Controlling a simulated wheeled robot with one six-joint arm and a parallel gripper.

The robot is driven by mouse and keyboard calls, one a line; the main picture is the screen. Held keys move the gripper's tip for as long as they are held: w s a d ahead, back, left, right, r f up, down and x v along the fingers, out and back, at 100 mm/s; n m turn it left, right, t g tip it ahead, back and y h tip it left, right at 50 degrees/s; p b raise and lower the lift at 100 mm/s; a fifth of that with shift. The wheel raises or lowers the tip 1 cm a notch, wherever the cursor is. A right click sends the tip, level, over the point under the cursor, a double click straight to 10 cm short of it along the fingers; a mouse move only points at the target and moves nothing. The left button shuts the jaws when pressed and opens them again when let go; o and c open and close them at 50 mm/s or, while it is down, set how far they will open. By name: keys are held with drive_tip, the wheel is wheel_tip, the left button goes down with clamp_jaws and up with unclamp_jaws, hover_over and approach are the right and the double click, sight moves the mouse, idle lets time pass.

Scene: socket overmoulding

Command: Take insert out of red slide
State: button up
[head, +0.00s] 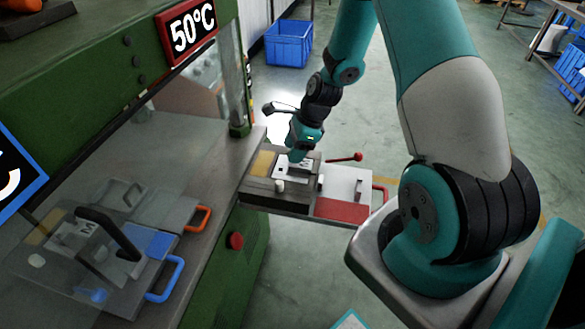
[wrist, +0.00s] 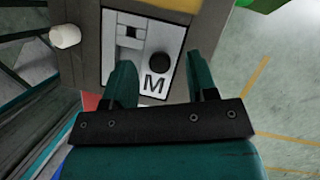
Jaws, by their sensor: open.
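The red slide (head: 342,210) sticks out from the green machine's table, with a red handle at its right end. The insert, a light metal plate marked M (wrist: 149,37), sits in a dark frame on the slide. The wrist view shows its round black knob (wrist: 160,63) and a slot. In the head view the insert (head: 282,170) is partly hidden by my gripper (head: 296,156). In the wrist view my gripper (wrist: 165,68) is open, its two teal fingers apart over the plate, the knob between them in the picture. I cannot tell whether they touch anything.
A blue slide (head: 158,245) with a blue handle and another M insert lies at the left behind a clear guard. A red-knobbed lever (head: 357,157) juts out behind the red slide. Floor is open beyond.

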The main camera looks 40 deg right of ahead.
drive_tip(key=shift+x, duration=0.8)
clamp_jaws()
drive_tip(key=shift+r, duration=0.2)
